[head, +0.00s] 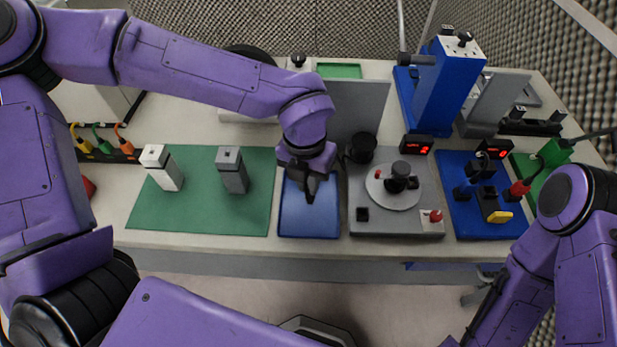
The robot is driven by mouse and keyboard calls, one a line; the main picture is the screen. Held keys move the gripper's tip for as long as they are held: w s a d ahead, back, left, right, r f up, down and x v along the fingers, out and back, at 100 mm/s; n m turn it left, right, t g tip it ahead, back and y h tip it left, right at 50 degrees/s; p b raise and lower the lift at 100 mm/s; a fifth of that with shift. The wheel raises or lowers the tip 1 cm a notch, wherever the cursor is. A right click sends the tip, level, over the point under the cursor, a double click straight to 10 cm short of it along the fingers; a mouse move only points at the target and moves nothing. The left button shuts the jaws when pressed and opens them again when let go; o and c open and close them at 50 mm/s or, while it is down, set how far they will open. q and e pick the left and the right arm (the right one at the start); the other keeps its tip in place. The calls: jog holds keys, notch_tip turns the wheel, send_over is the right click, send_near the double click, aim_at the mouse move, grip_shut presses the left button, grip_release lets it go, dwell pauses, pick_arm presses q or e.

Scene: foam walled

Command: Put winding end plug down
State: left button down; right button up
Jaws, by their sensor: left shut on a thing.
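My left gripper (310,192) points down over the blue tray (293,226), near the tray's middle. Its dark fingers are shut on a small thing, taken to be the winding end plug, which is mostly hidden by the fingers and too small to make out. I cannot tell whether it touches the tray. My right arm comes in at the right edge, but its gripper is not in view.
A green mat (204,218) left of the tray holds a white block (163,168) and a grey block (231,170). Right of the tray stand a grey turntable unit (410,222) and a blue board (470,228) with connectors. A grey panel (357,104) rises behind the tray.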

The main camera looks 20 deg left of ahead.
pick_arm(q)
jog(key=shift+f, duration=0.1)
jog(key=c, duration=1.1)
grip_release()
jog(key=shift+c, duration=0.2)
notch_tip(320, 180, up, 12)
jog(key=shift+a+r, duration=0.2)
jog(key=shift+a, duration=0.1)
